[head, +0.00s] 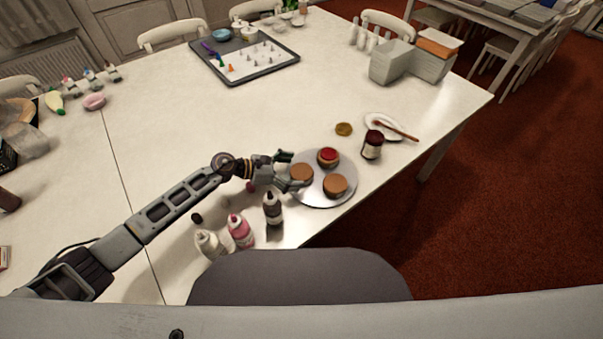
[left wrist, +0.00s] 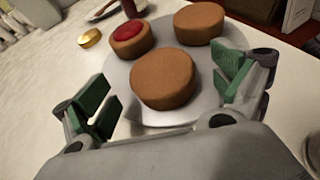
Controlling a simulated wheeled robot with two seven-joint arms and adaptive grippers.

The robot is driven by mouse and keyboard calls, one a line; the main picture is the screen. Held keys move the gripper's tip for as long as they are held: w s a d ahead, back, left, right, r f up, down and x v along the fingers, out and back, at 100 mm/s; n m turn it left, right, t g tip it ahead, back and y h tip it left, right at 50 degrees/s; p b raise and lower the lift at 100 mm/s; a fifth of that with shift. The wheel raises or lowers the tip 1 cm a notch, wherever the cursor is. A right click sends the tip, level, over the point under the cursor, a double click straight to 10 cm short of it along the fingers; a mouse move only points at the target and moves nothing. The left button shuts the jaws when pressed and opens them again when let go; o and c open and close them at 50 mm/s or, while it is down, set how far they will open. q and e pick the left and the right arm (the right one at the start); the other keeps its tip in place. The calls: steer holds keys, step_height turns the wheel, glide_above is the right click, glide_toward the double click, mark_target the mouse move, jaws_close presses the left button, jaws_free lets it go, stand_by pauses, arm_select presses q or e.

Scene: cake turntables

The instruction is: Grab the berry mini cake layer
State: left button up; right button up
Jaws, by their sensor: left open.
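A round silver turntable (head: 318,196) near the table's front edge bears three small brown cake layers. One has a red, berry-coloured top (head: 328,154); in the left wrist view this red-topped layer (left wrist: 130,38) is at the upper left. A plain layer (head: 335,186) is at the front right, at the upper right in the wrist view (left wrist: 199,22). Another plain layer (head: 302,173) is nearest my left gripper (head: 288,172). The left wrist view shows that layer (left wrist: 163,79) between the open green-padded fingers, apart from both. My right gripper is not in view.
A dark jar (head: 372,146) and a white plate with a brush (head: 383,127) stand beyond the turntable. A gold lid (head: 344,129) lies nearby. Dark (head: 272,208), pink (head: 240,231) and white (head: 209,244) bottles stand in front of my left forearm. The middle of the table is clear.

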arm_select(q)
steer(key=shift+x, duration=0.9)
steer(key=c, duration=1.1)
steer(key=shift+r, duration=0.15)
